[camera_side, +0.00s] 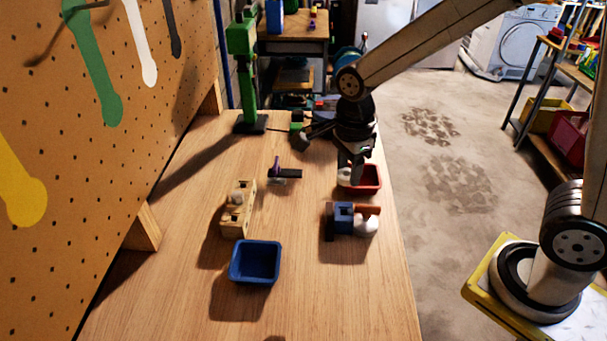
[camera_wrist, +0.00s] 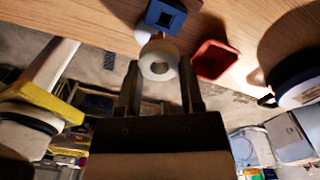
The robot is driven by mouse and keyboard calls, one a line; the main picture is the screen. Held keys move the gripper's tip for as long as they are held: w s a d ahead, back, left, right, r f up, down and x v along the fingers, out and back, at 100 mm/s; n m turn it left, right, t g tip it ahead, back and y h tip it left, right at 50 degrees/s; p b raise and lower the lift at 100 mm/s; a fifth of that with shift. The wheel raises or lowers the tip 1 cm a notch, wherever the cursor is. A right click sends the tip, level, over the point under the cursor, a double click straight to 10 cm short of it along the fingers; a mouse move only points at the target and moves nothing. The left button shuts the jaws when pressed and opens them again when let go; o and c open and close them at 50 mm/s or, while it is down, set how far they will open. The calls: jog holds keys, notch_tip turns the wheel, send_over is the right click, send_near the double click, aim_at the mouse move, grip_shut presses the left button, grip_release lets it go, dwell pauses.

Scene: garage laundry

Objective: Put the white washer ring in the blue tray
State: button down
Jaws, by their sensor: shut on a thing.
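The white washer ring (camera_wrist: 158,61) sits between the two fingertips of my gripper (camera_wrist: 161,72) in the wrist view, its hole visible. In the side view my gripper (camera_side: 354,172) points down at the red tray, and a small part of the white ring (camera_side: 343,174) shows at its left. My gripper is shut on the ring. The blue tray (camera_side: 255,278) stands on the near part of the bench, left of and nearer than my gripper. It looks empty. I cannot tell how high the ring is above the bench.
The red tray (camera_side: 374,184) is close beside my gripper. A blue block with a square hole (camera_side: 343,216), a brown piece (camera_side: 368,208) and a white rounded piece (camera_side: 366,227) lie nearer. A wooden block (camera_side: 237,212) stands behind the blue tray. A pegboard (camera_side: 60,130) borders the left.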

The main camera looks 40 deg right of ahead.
jog(key=s+a, duration=0.8)
jog(key=a, duration=0.5)
jog(key=shift+s+a+f, duration=0.15)
jog(key=shift+s+f, duration=0.25)
jog(key=shift+w, duration=0.1)
send_over(261, 269)
jog(key=s, duration=0.1)
jog(key=f, duration=0.8)
jog(key=shift+d, duration=0.3)
jog(key=shift+w+a+f, duration=0.3)
jog(key=shift+w+f, duration=0.15)
jog(key=shift+f, duration=0.25)
